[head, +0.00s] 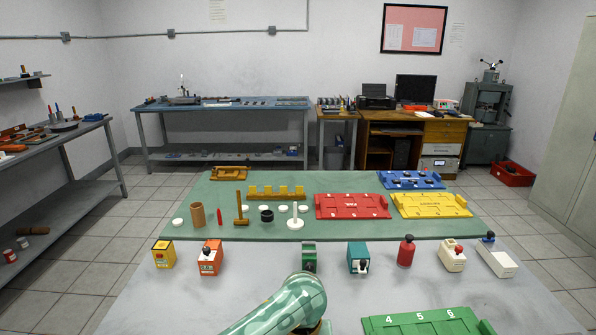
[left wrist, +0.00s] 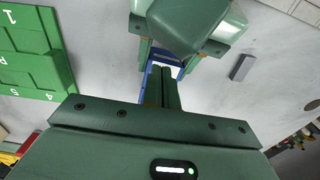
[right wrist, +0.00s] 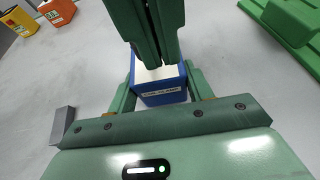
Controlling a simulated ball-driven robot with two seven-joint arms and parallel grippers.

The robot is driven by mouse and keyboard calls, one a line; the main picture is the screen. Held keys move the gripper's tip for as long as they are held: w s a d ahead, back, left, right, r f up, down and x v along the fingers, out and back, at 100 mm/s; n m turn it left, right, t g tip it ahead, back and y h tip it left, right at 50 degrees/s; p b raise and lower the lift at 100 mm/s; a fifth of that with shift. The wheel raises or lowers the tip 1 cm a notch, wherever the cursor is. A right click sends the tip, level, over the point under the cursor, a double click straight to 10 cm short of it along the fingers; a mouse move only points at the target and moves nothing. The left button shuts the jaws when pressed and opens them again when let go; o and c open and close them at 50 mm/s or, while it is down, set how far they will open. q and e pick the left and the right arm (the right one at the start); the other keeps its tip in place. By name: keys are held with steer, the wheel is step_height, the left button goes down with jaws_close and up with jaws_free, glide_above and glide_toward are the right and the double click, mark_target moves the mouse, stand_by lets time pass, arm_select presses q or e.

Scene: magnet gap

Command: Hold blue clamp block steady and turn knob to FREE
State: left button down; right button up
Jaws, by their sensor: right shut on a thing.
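The blue clamp block (right wrist: 160,90) stands on the grey table in the right wrist view, with a white top and a white label on its side. It also shows partly in the left wrist view (left wrist: 149,84). My right gripper (right wrist: 160,97) is shut on it, one finger on each side. My left gripper (left wrist: 162,88) has its fingers close together over the block's top; its tips also show in the right wrist view (right wrist: 156,62). The knob and its pointer are hidden behind these fingers. In the head view, a green arm link of mine covers this area.
A green numbered tray (head: 425,322) lies at the front right. A small grey block (left wrist: 242,67) lies near the grippers. A row of small devices, including an orange one (head: 210,259) and a teal one (head: 358,259), stands before the green mat (head: 340,228).

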arm_select(q)
step_height(320, 180, up, 6)
steer(key=shift+s+d, duration=0.15)
steer(key=shift+s, duration=0.2)
stand_by(0.4)
step_height(320, 180, down, 6)
steer(key=a+m, duration=0.3)
steer(key=m, duration=0.3)
steer(key=shift+w, duration=0.35)
steer(key=shift+w+d, duration=0.15)
steer(key=shift+d, duration=0.05)
stand_by(0.5)
